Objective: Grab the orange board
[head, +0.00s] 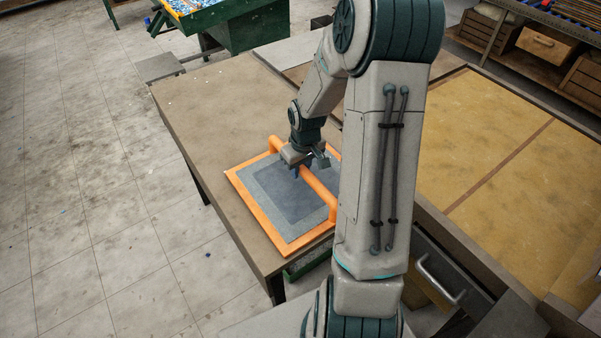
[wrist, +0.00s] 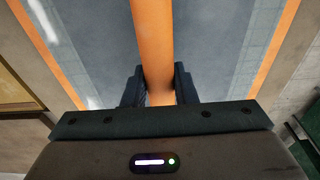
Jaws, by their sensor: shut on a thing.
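The orange board (head: 247,204) is a flat panel with an orange frame, a grey-blue face and an orange bar handle (head: 321,186) running across it. It lies on the brown table, near the front corner. My gripper (head: 300,172) is over the board, with its fingers on either side of the handle. In the wrist view the handle (wrist: 154,45) runs between the two dark fingers (wrist: 160,88), which are shut on it. The board's right part is hidden behind my arm in the head view.
The brown table (head: 195,108) has bare room left of and behind the board. A yellow-brown panelled surface (head: 480,150) lies to the right. A dark drawer with a metal handle (head: 440,278) is at the lower right. A green bench (head: 230,20) stands at the back. Tiled floor is at left.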

